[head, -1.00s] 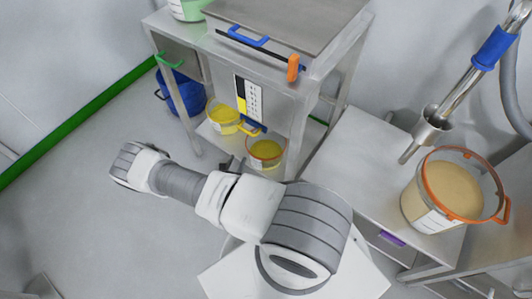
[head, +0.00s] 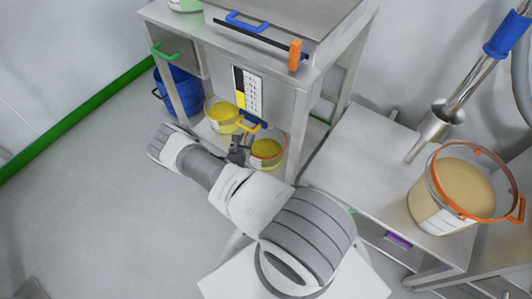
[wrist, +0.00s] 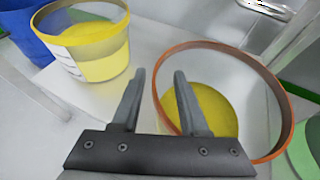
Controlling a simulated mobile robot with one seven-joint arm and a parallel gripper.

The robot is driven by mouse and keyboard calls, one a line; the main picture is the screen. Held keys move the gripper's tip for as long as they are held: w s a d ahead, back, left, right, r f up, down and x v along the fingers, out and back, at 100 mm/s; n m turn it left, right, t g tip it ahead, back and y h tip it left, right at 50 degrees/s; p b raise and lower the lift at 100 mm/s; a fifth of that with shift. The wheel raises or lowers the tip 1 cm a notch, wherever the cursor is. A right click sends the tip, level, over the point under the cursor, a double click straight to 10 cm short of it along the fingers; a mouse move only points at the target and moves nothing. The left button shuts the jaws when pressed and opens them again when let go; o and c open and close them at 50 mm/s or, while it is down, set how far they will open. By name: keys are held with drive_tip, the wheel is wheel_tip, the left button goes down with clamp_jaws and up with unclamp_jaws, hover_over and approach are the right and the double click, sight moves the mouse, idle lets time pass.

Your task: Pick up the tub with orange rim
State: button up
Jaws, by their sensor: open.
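A clear tub with an orange rim (wrist: 281,92) and yellow contents stands on the low shelf; it also shows in the head view (head: 267,160). In the wrist view, my gripper (wrist: 160,72) is open and empty. Its right finger overlaps the tub's interior and its left finger lies outside, with the left part of the rim between them. I cannot tell whether a finger touches the tub. In the head view, my gripper (head: 241,143) is beside the tub's left side. Another, larger orange-rimmed tub (head: 427,208) with beige contents stands on the right bench.
A yellow-rimmed tub (wrist: 101,67) stands left of my gripper on the shelf, also in the head view (head: 221,115). A blue bin (head: 184,93) is further left. The steel cabinet (head: 273,97) overhangs the shelf. The floor at left is clear.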

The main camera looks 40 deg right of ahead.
drive_tip(key=shift+w+d+f, duration=0.25)
drive_tip(key=shift+w+d, duration=0.1)
drive_tip(key=shift+d, duration=0.05)
clamp_jaws()
idle(1.2)
